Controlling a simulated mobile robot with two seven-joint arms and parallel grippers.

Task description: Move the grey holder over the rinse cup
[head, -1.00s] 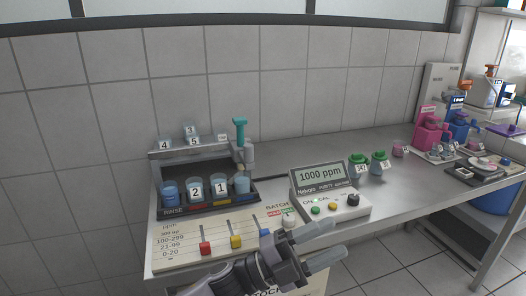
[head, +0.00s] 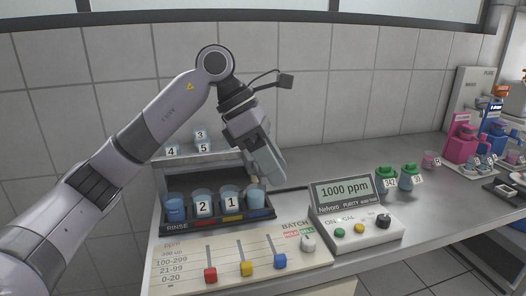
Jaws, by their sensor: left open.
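The blue rinse cup (head: 175,208) stands at the left end of the dark tray, above the word RINSE. My left gripper (head: 268,168) is open and points down over the right end of the rack, in front of where the grey holder stood. The gripper hides the grey holder and its teal-topped probe, so I cannot tell whether the fingers are around the holder or only in front of it. The cup at the tray's right end (head: 257,200) sits just below the fingertips. My right gripper is not in view.
Cup 2 (head: 203,204) and cup 1 (head: 229,201) stand between the rinse cup and the right-end cup. More numbered cups (head: 203,147) sit on the shelf behind. A purity meter (head: 345,192) and green-capped bottles (head: 386,178) stand to the right.

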